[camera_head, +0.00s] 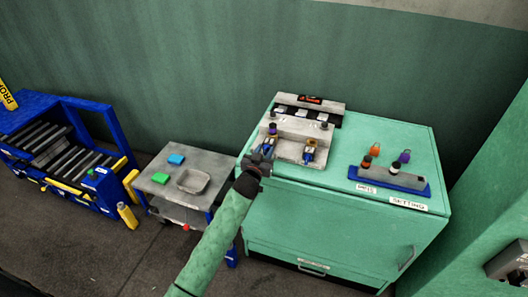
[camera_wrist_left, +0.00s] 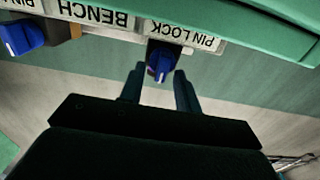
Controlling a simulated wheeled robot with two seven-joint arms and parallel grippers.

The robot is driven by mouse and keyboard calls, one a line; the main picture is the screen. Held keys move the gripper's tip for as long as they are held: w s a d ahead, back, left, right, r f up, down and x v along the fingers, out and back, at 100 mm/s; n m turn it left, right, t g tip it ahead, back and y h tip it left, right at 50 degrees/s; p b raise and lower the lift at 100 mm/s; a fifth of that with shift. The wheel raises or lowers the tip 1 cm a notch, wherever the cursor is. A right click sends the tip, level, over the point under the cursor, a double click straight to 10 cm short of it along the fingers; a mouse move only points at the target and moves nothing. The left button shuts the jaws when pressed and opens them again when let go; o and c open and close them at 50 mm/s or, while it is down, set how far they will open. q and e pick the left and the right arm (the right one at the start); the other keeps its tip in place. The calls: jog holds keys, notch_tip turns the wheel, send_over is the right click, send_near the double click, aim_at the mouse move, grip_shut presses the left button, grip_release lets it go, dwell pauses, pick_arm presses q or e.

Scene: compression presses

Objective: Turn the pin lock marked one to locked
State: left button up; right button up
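A grey fixture (camera_head: 318,133) with pin locks stands on the green cabinet's top. In the left wrist view, a blue knob (camera_wrist_left: 160,64) sits below an upside-down label (camera_wrist_left: 182,35) reading PIN LOCK. My left gripper (camera_wrist_left: 159,84) is open, with the knob between its fingertips and a gap visible on each side. In the head view my left gripper (camera_head: 264,158) is at the fixture's front left corner, partly hiding that knob. A second blue knob (camera_wrist_left: 22,38) is at the left of the wrist view. I cannot read a lock number. My right gripper is not in view.
A blue tray (camera_head: 421,191) with pins stands on the green cabinet (camera_head: 322,224), right of the fixture. A grey cart (camera_head: 208,159) with a bowl and green and blue blocks is to the left. A blue roller conveyor (camera_head: 55,150) is farther left.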

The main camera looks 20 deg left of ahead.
pick_arm(q)
jog(key=c, duration=0.6)
jog(key=shift+o, duration=0.2)
